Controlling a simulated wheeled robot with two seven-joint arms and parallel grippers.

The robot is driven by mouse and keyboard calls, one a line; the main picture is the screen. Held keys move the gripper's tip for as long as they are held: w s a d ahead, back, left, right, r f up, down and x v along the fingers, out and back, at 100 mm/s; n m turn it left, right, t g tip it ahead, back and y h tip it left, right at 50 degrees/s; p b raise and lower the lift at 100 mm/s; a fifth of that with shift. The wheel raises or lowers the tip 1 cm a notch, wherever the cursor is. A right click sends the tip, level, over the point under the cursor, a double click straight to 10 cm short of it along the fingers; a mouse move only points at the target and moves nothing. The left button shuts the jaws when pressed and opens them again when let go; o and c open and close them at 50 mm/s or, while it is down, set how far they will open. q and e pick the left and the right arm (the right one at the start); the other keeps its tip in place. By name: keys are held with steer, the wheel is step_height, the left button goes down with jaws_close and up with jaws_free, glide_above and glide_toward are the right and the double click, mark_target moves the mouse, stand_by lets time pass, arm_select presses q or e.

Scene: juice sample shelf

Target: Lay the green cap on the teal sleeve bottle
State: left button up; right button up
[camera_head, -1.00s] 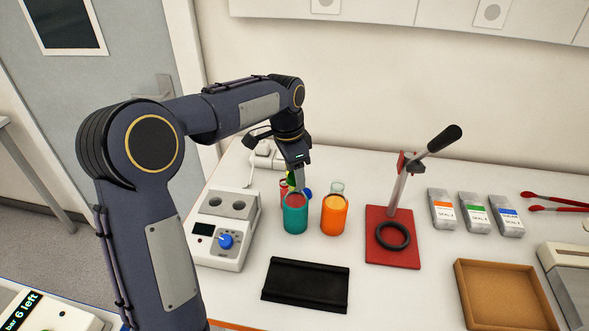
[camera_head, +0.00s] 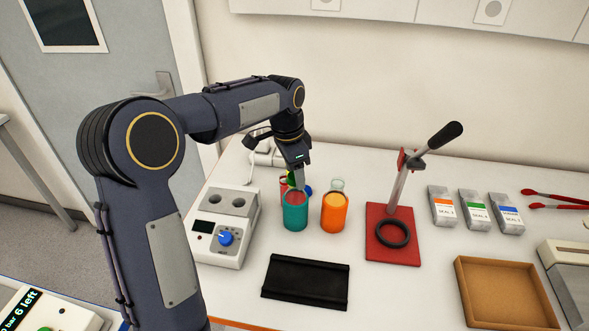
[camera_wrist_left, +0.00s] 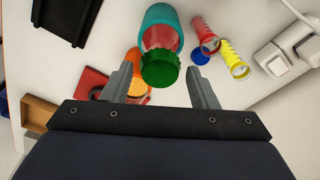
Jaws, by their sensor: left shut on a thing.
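The teal sleeve bottle (camera_head: 296,217) stands upright and uncapped on the bench, with red juice in its mouth. It also shows in the left wrist view (camera_wrist_left: 174,18). My left gripper (camera_head: 298,187) is just behind and above the bottle in the head view, pointing down. In the left wrist view the green cap (camera_wrist_left: 160,70) is between the two fingers (camera_wrist_left: 160,82), in front of the bottle's mouth. The gripper is shut on the cap. Whether the cap touches the bottle cannot be told. My right gripper is not in view.
An orange bottle (camera_head: 334,215) stands close on the right. A white device (camera_head: 222,245) is left, a black cradle (camera_head: 306,281) in front, a lever press (camera_head: 393,250) right.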

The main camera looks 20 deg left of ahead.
mark_target(291, 177)
arm_select(q)
steer(key=shift+f, duration=0.5)
steer(key=o, duration=1)
steer(key=shift+o, duration=0.2)
steer(key=r, duration=0.5)
steer(key=r+b, duration=0.1)
steer(key=r, duration=0.2)
steer(key=shift+s+a, duration=0.35)
steer(key=shift+s, duration=0.05)
steer(key=s+n+t+h, duration=0.2)
steer(key=s+n, duration=0.3)
steer(key=s, duration=1)
steer(key=s+d+f+n+t, duration=0.1)
steer(key=s+d+f+n, duration=0.1)
steer(key=s+f, duration=0.2)
steer(key=s+d+f+n+t, duration=0.1)
steer(key=s+d+f+n, duration=0.2)
steer(key=s, duration=0.5)
steer(key=shift+s+d+f+n+t+h, duration=0.3)
steer(key=shift+s+f+h, duration=0.1)
steer(key=shift+f, duration=0.25)
